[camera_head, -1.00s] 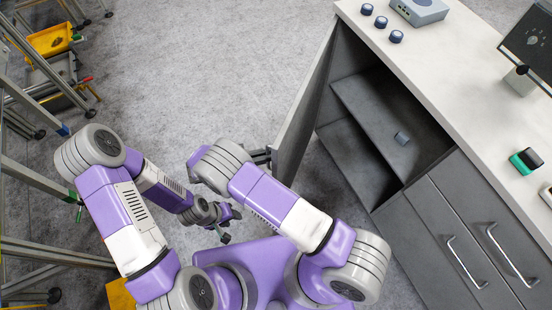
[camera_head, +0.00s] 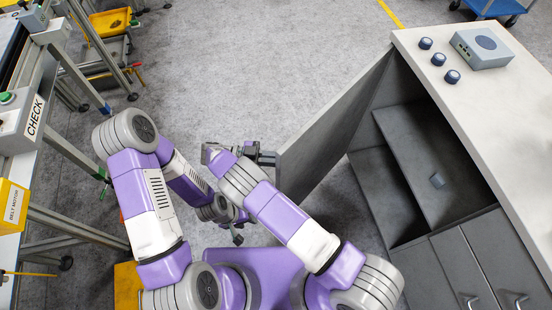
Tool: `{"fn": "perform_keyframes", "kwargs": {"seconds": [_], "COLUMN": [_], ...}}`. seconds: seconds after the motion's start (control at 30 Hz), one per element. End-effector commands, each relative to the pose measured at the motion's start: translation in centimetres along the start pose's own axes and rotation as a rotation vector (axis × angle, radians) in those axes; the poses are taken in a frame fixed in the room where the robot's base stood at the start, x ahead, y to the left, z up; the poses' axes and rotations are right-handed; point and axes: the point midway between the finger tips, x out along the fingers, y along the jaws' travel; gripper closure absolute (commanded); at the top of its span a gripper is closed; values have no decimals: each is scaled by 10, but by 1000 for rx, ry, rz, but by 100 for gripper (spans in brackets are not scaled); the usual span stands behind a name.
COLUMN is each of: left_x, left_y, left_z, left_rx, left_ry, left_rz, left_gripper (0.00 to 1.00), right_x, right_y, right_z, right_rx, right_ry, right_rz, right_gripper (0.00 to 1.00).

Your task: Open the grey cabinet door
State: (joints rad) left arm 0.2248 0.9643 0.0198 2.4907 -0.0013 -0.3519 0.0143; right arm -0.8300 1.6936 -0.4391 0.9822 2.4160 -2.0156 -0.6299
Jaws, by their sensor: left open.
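The grey cabinet door (camera_head: 332,132) stands swung out from the cabinet, hinged at the far end, with the shelved compartment (camera_head: 425,155) exposed behind it. My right gripper (camera_head: 268,158) is at the door's free edge, its dark fingers pointing toward the door. Whether they grip, touch or only sit beside the edge is not clear. My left gripper (camera_head: 238,228) is open and low beside my base, apart from the door. My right forearm partly hides the space around it.
A grey box (camera_head: 482,48) and several dark round knobs (camera_head: 438,59) sit on the white countertop (camera_head: 500,110). Metal frames and a CHECK box (camera_head: 22,122) stand at left. The floor beyond the door is clear.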

Motion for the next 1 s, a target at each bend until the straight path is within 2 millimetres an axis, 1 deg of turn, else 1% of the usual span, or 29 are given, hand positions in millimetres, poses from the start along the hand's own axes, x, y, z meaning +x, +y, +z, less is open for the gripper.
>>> {"fn": "perform_keyframes", "kwargs": {"seconds": [0.03,0.13,0.17,0.3,0.7,1.0], "left_x": [0,0,0,0,0,0], "left_y": [0,0,0,0,0,0], "left_z": [0,0,0,0,0,0], "left_rx": [0,0,0,0,0,0], "left_ry": [0,0,0,0,0,0], "left_rz": [0,0,0,0,0,0], "left_gripper": [57,57,57,57,57,57], "right_x": [7,7,7,6,4,6], "right_y": [-7,-7,-7,-7,-5,-5], "right_z": [-1,-1,-1,-1,0,-1], "right_rx": [8,9,8,9,8,8], "right_ry": [8,8,8,7,6,7], "right_rz": [-4,-4,-4,-3,-5,8], "right_gripper": [100,100,84,63,63,63]}}
